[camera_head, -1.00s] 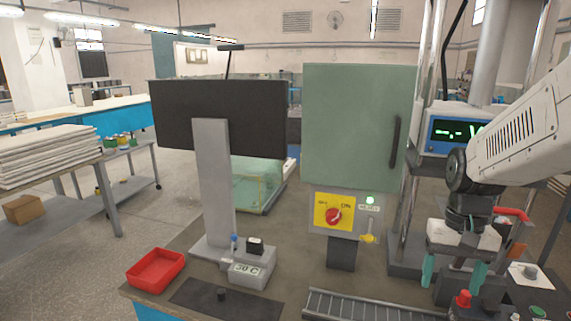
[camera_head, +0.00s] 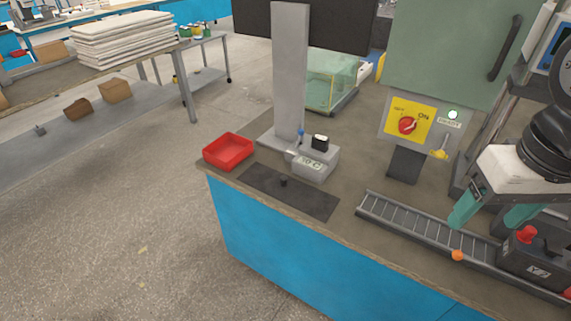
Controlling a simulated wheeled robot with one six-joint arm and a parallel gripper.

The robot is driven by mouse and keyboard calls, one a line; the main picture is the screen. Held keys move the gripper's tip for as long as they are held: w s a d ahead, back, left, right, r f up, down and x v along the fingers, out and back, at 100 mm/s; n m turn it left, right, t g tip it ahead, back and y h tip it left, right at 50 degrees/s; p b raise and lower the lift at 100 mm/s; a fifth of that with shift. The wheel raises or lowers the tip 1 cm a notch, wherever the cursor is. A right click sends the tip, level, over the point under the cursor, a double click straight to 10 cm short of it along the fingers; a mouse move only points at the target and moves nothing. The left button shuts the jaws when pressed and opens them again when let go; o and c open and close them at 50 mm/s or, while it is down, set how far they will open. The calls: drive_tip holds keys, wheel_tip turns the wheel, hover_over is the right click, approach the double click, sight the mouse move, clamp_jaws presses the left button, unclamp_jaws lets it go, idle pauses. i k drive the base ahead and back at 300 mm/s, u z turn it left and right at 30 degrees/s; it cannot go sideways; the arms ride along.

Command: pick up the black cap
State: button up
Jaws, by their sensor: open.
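A small black cap (camera_head: 283,182) stands on a dark flat mat (camera_head: 310,200) near the front edge of the bench. My gripper (camera_head: 488,214) is at the right of the view, with its two teal fingers apart and nothing seen between them. It is well to the right of the cap, above the roller track side of the bench.
A red tray (camera_head: 228,150) stands left of the mat. A grey post (camera_head: 290,75) rises behind it. A device with a red button (camera_head: 527,234) is near my gripper.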

sight(284, 180)
drive_tip(key=k, duration=0.6)
drive_tip(key=u, duration=0.6)
drive_tip(key=i, duration=0.4)
drive_tip(key=u, duration=0.65)
drive_tip(key=i, duration=1.05)
drive_tip(key=z, duration=0.3)
